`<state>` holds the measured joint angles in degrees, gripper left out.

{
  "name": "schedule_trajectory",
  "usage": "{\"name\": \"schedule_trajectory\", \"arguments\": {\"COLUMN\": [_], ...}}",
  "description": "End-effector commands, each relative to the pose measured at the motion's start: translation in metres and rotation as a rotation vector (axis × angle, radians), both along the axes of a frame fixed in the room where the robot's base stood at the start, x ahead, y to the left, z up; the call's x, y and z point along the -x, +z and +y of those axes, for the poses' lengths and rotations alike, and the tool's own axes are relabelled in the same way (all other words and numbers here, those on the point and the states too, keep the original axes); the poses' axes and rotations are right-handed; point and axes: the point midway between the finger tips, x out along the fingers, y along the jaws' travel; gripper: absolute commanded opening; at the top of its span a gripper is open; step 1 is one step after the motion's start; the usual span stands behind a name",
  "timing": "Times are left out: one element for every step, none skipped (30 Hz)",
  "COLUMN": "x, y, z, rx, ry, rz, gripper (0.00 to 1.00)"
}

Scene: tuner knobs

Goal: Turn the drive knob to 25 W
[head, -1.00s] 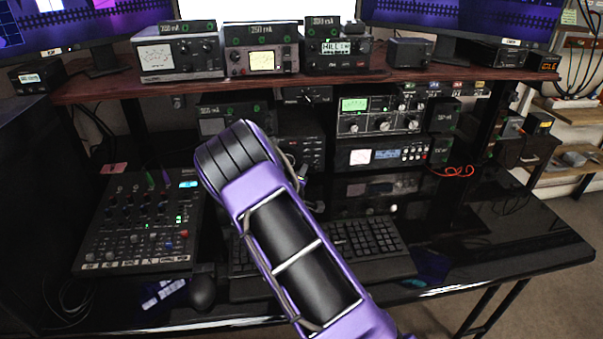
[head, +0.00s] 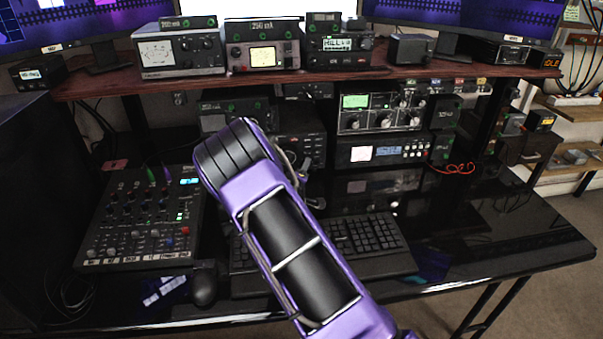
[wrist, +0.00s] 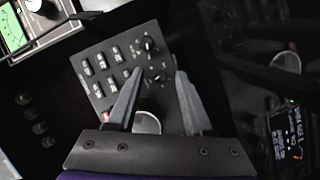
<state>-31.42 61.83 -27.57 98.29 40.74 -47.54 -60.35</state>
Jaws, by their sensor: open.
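In the wrist view my gripper (wrist: 160,72) is open, its two grey fingers reaching toward a dark panel (wrist: 108,48) with several small switches. A small black knob (wrist: 148,45) is on that panel just beyond the fingertips. Another small knob (wrist: 158,75) shows between the fingertips. I cannot tell whether a finger touches it. No drive label or watt scale is readable, so I cannot tell which knob is the drive knob. In the head view my purple arm hides the gripper.
A radio with a green screen (head: 355,102) and several knobs stands right of my arm. A device with a white display (head: 361,153) is below it. A keyboard (head: 365,235), a mixer (head: 140,215) and a mouse (head: 203,285) lie on the desk. The desk's right side is clear.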

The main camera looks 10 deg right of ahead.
Motion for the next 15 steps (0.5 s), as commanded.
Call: {"name": "schedule_trajectory", "arguments": {"x": [0.002,0.004,0.007,0.010,0.014,0.021,0.026,0.032,0.041,0.048,0.055,0.065,0.072,0.079,0.088], "y": [0.001,0.001,0.002,0.002,0.003,0.005,0.007,0.007,0.009,0.011,0.012,0.013,0.015,0.017,0.018], "z": [0.001,0.002,0.003,0.005,0.006,0.009,0.011,0.013,0.017,0.020,0.022,0.026,0.028,0.031,0.034], "rx": [0.000,0.000,0.000,0.000,0.000,0.000,-0.001,0.000,-0.001,-0.001,0.000,-0.001,-0.001,0.000,0.000], "ry": [0.000,0.000,0.001,0.001,0.002,0.003,0.003,0.002,0.004,0.002,0.003,0.003,0.003,0.003,0.002], "rz": [0.001,0.001,0.000,0.002,0.002,0.001,0.002,0.002,0.003,0.002,0.002,0.003,0.003,0.002,0.002], "gripper": [0.51,0.51,0.51,0.51,0.51,0.51,0.51,0.51,0.51,0.51,0.51,0.51,0.51,0.51,0.51]}}
